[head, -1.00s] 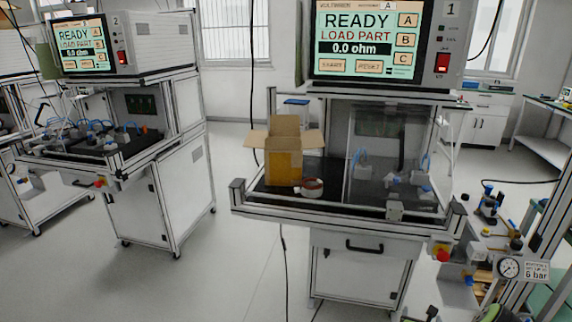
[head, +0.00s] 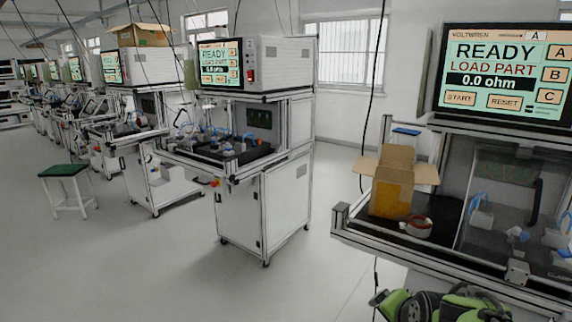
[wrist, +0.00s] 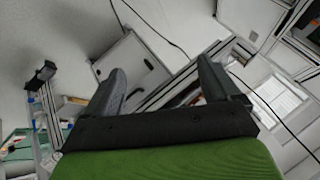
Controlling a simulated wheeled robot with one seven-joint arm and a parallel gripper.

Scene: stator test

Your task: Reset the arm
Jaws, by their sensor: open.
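My gripper (wrist: 162,88) shows in the wrist view with its two dark fingers spread apart and nothing between them. The wrist view is tilted, with the frame of a test station and the floor beyond the fingers. In the head view, a green and black part of my arm (head: 440,303) shows at the bottom right, in front of the nearest station. The fingertips are not visible in the head view.
The nearest test station (head: 345,232) stands at the right, bearing an open cardboard box (head: 392,196) and a tape roll (head: 419,227). Its screen (head: 503,72) reads READY, LOAD PART. More stations (head: 262,200) line the left, with a green-topped stool (head: 63,171). Open floor lies between.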

